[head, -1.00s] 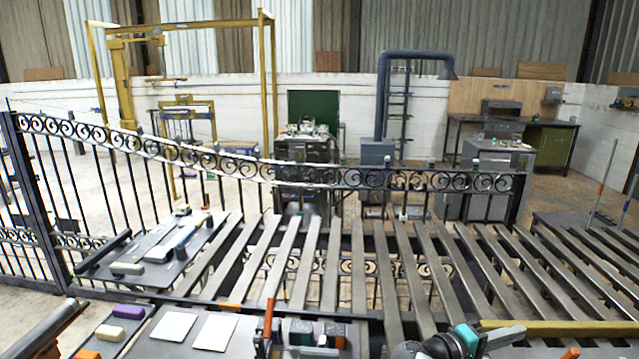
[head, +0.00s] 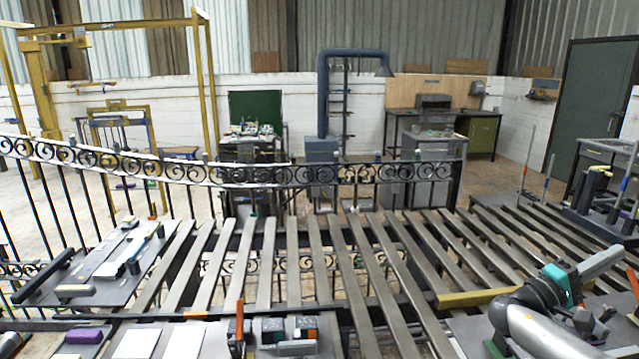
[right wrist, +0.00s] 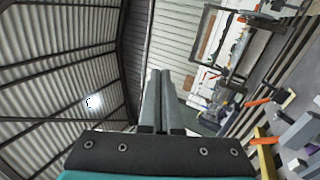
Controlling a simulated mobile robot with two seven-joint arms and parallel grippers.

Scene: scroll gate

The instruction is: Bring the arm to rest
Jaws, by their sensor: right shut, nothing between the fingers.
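My right arm comes in at the lower right of the head view, grey with a teal band at the wrist. Its right gripper (head: 606,262) points up and to the right, over the right part of the slatted bench, and holds nothing. In the right wrist view its two grey fingers (right wrist: 164,78) lie side by side, shut, with the roof and wall behind them. My left gripper does not show in either view.
A slatted metal bench (head: 312,262) spans the front. A yellow bar (head: 485,293) lies beside my right arm. A tray (head: 35,282) with parts is at the left. A scrollwork gate (head: 392,172) stands behind. A dark stand (head: 600,195) is at the far right.

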